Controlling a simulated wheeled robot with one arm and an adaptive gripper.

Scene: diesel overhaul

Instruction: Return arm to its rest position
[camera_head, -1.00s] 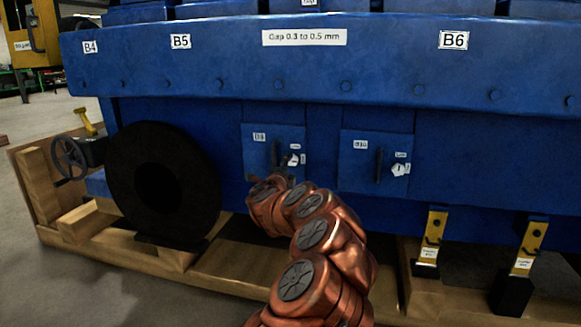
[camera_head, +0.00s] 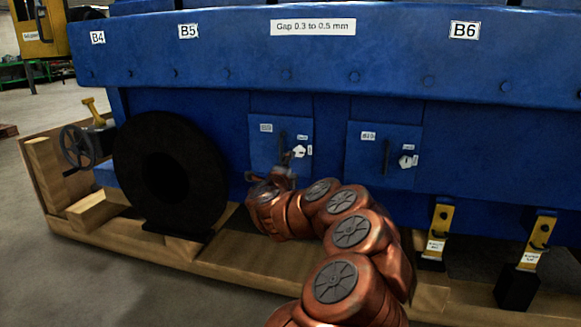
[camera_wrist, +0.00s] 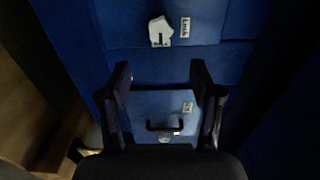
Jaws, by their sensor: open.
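My copper-coloured arm reaches up from the bottom of the head view toward the blue engine block (camera_head: 480,150). My gripper (camera_head: 272,178) is small there, just below the left blue panel (camera_head: 267,155) with its dark handle and white latch. In the wrist view my gripper (camera_wrist: 160,85) is open, its two dark fingers apart. A blue panel with a dark handle (camera_wrist: 164,126) shows between and beneath the fingers. A white latch (camera_wrist: 160,30) with a small label sits beyond the fingertips. I see nothing held between the fingers.
A second panel (camera_head: 383,155) is to the right. A large black ring (camera_head: 135,195) stands left, near a handwheel (camera_head: 77,146). Wooden beams (camera_head: 255,262) run under the block. Yellow brackets (camera_head: 438,232) stand at the right. Floor (camera_head: 90,285) is clear at lower left.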

